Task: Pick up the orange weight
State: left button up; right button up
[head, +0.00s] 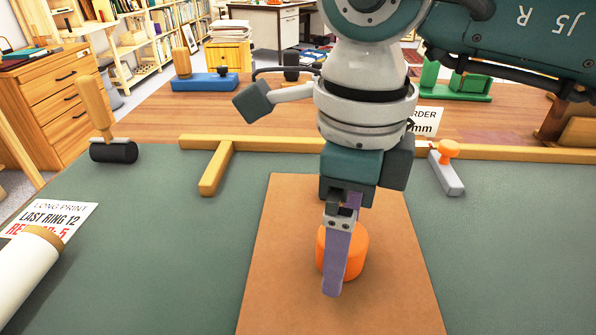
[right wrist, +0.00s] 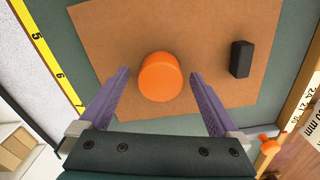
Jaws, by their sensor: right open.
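The orange weight (head: 358,258) is a short round cylinder standing on the brown board (head: 280,290). In the head view a purple finger of my right gripper (head: 333,290) hides part of it. In the right wrist view my right gripper (right wrist: 160,75) is open, with its two purple fingers spread apart. The orange weight (right wrist: 160,77) shows between the fingertips, with a gap on each side. I cannot tell how far the fingertips are above the board. My left gripper is not in view.
A black block (right wrist: 241,59) lies on the board near the weight in the right wrist view. A wooden fence (head: 270,144) and a grey clamp with an orange knob (head: 447,170) edge the green table (head: 150,240). A black roller (head: 113,151) and a white roll (head: 22,275) are left.

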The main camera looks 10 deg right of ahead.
jog(key=shift+f, duration=0.3)
grip_shut()
dwell(0.6)
jog(key=shift+r, duration=0.1)
